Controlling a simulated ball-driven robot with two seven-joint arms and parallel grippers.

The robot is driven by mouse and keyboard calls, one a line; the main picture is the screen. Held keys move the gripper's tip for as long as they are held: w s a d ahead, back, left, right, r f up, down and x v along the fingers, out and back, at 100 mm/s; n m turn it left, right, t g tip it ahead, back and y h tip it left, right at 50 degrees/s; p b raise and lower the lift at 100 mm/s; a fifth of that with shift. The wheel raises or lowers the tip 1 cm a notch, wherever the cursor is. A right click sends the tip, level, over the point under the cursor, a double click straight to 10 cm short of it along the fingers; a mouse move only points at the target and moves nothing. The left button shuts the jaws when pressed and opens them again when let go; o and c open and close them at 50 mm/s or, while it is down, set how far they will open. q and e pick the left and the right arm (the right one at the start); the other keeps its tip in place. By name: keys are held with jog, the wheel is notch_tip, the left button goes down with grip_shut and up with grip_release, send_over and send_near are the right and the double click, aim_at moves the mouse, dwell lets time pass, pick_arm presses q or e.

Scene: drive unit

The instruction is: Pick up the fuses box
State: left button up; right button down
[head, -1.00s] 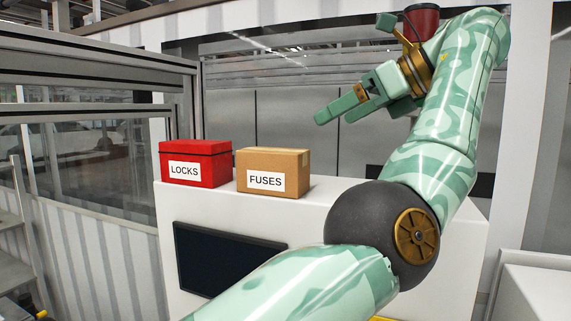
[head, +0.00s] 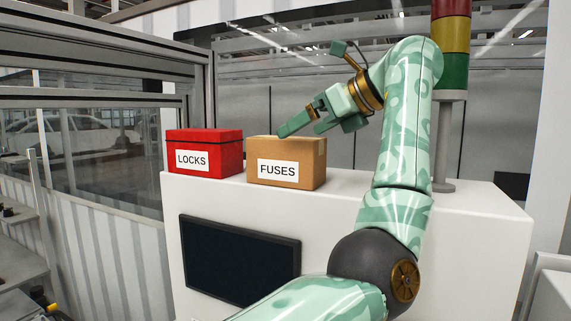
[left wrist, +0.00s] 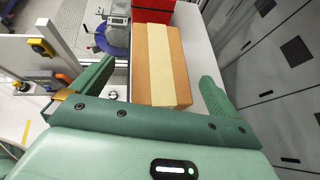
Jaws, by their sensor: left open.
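The fuses box (head: 300,150) is a brown cardboard box with a white FUSES label, upright on top of a white cabinet. My left gripper (head: 297,124) is open and empty, over the top of the box in the head view. In the left wrist view the fuses box (left wrist: 146,75), with a pale tape strip along its top, lies ahead between the two green fingers of my left gripper (left wrist: 157,82). Space shows on both sides of it there. Whether a finger touches the box cannot be told. My right gripper is not in view.
A red LOCKS box (head: 204,155) stands close at the left of the fuses box; it also shows in the left wrist view (left wrist: 153,12). The white cabinet (head: 400,235) has a dark screen (head: 240,258) on its front. A signal tower (head: 449,85) rises behind my arm.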

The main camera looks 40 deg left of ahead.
aim_at(294, 138)
pick_arm(q)
jog(key=x, duration=0.3)
jog(key=shift+f+p, duration=0.3)
jog(key=shift+p, duration=0.05)
jog(key=shift+w+a+f, duration=0.1)
jog(key=shift+a+f, duration=0.15)
jog(key=shift+a, duration=0.2)
jog(key=shift+d+r, duration=0.1)
jog(key=shift+d, duration=0.15)
jog(key=c, duration=1.3)
jog(key=shift+r, duration=0.1)
